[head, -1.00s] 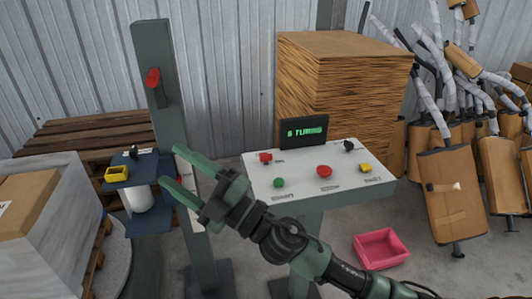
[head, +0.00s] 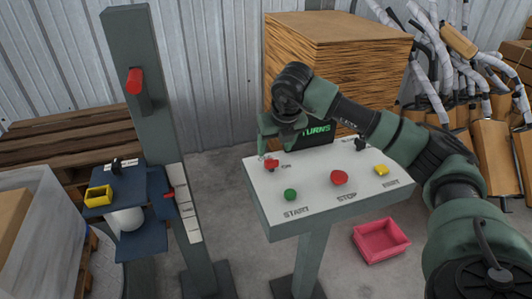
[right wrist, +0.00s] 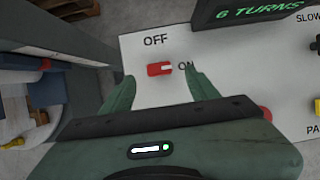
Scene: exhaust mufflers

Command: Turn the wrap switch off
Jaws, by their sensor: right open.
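The wrap switch (head: 271,165) is a small red knob at the back left of the white control panel (head: 262,203). In the right wrist view the red knob (right wrist: 159,69) lies sideways, its pale-marked end towards the "ON" label on its right; "OFF" is printed above it. My right gripper (head: 267,146) points down over this corner of the panel. In the right wrist view its open fingers (right wrist: 160,76) stand one on each side of the knob, with gaps, not gripping it. My left gripper is out of view.
The panel also has a green START button (head: 290,195), a red STOP button (head: 339,177), a yellow button (head: 381,170) and a dark knob (head: 361,143). The display (right wrist: 253,12) reads "6 TURNS". A grey post (head: 150,110) stands left; a pink bin (head: 381,240) is on the floor.

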